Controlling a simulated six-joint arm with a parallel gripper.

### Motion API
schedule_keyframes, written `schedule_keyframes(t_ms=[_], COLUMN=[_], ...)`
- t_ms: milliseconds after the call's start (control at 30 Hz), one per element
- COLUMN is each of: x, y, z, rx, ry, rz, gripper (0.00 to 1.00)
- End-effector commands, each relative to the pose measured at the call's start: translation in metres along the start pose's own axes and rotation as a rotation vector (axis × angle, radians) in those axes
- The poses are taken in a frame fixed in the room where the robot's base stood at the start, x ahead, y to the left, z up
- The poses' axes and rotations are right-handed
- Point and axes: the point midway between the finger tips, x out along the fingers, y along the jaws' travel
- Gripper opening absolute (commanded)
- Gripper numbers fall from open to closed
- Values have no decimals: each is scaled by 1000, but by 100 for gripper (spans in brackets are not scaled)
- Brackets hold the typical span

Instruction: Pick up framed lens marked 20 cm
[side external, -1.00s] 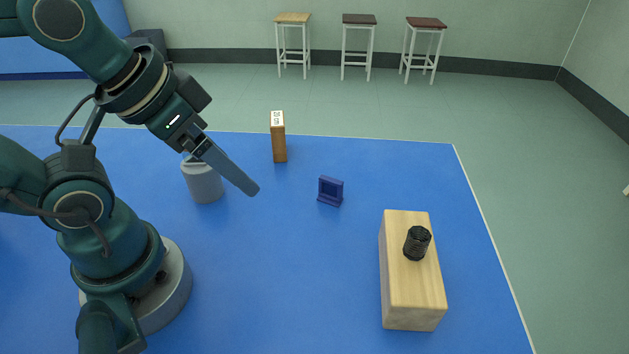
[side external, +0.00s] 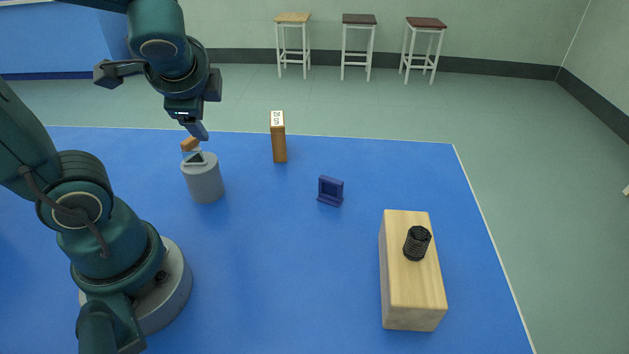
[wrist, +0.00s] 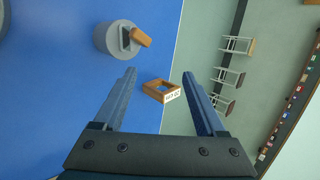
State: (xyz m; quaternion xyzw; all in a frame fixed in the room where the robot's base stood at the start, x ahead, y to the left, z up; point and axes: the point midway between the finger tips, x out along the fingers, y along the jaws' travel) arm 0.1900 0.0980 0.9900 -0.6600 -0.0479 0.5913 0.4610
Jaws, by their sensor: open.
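The framed lens (side external: 278,143) is a brown wooden frame standing on the blue table beyond the grey cylinder. Its white label faces up and is too small to read surely in the side view. In the wrist view the frame (wrist: 153,84) is seen from above, with a label that seems to read 20 cm upside down. My gripper (side external: 196,131) is open, above and to the left of the frame in the side view. In the wrist view the frame lies between the two fingers of my gripper (wrist: 159,76), apart from both and lower down.
A grey cylinder (side external: 204,184) stands left of the frame, with a small orange-brown piece (side external: 190,144) at its top. A small dark blue frame (side external: 330,191) stands to the right. A pale wooden block (side external: 412,290) with a black ribbed knob (side external: 417,243) is at the front right.

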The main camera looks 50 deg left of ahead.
Motion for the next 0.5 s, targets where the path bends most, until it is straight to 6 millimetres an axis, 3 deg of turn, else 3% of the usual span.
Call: schedule_keyframes(t_ms=[167, 300, 500], x=[32, 56, 91], y=[-41, -65, -76], z=[-10, -32, -78], rx=[367, 642, 1013], ry=[-154, -240, -312], rz=[-163, -276, -410], gripper=[73, 73, 73])
